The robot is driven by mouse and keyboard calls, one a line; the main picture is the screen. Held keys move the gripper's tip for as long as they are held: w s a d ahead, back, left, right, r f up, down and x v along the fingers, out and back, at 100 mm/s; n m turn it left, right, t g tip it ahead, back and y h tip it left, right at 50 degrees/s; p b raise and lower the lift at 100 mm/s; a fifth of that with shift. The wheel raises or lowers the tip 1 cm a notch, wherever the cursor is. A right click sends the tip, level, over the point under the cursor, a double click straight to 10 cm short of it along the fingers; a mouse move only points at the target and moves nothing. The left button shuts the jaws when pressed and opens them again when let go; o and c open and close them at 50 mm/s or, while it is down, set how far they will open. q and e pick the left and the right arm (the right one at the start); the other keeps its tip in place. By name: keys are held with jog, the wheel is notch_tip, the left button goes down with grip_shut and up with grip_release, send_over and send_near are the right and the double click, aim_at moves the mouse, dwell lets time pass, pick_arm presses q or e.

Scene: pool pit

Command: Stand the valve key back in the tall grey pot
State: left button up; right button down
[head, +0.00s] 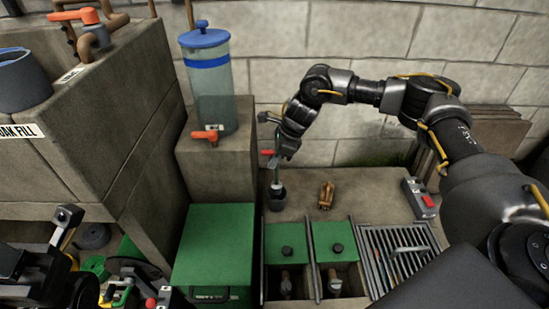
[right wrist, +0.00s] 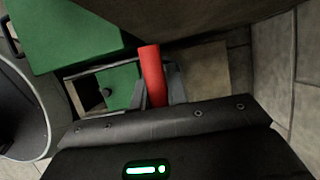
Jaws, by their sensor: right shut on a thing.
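The valve key has a red handle (head: 267,153) and a grey shaft (head: 277,174). My right gripper (head: 277,154) is shut on it near the handle, and the shaft hangs about upright. The red handle also shows between the fingers in the right wrist view (right wrist: 152,75). The dark grey pot (head: 276,200) stands on the concrete ledge below it. The shaft's lower end meets the pot's mouth in the head view; how deep it sits I cannot tell. My left arm (head: 60,235) is at the lower left, its fingers not clear.
A tank with a blue lid (head: 210,85) and orange tap stands on a block left of the pot. A brown object (head: 326,195) and a grey box with a red button (head: 418,198) lie on the ledge. Green covers (head: 286,243) and a metal grate (head: 375,245) are in front.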

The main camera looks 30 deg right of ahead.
aim_at(275, 183)
jog(key=shift+f, duration=0.1)
dwell(0.6)
jog(key=shift+f+b, duration=0.7)
jog(key=shift+f, duration=1.1)
jog(key=shift+f+b, duration=1)
jog(key=shift+f, duration=0.2)
jog(key=shift+f+b, duration=0.65)
jog(key=shift+f, duration=0.5)
jog(key=c, duration=1.3)
grip_release()
